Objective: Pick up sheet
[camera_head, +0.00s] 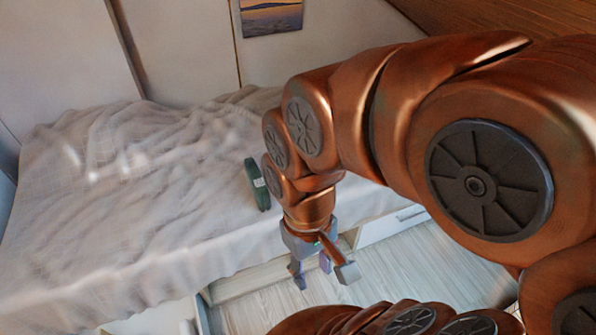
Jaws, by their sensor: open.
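A pale, crumpled sheet (130,200) covers the bed and hangs over its front edge. My gripper (318,275) is open, with its fingers pointing down and spread. It appears in front of the bed's right side, over the wooden floor, and nothing shows between its fingers. It looks apart from the sheet, though its exact distance from the bed edge is hard to tell. My copper-coloured arm hides the right end of the bed.
A dark green object with a small label (257,185) stands on the sheet, close left of my arm. A white drawer front (393,224) with a handle is below the bed. Pale walls close off the back, with a picture (271,17). Wooden floor (420,262) is clear at the right.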

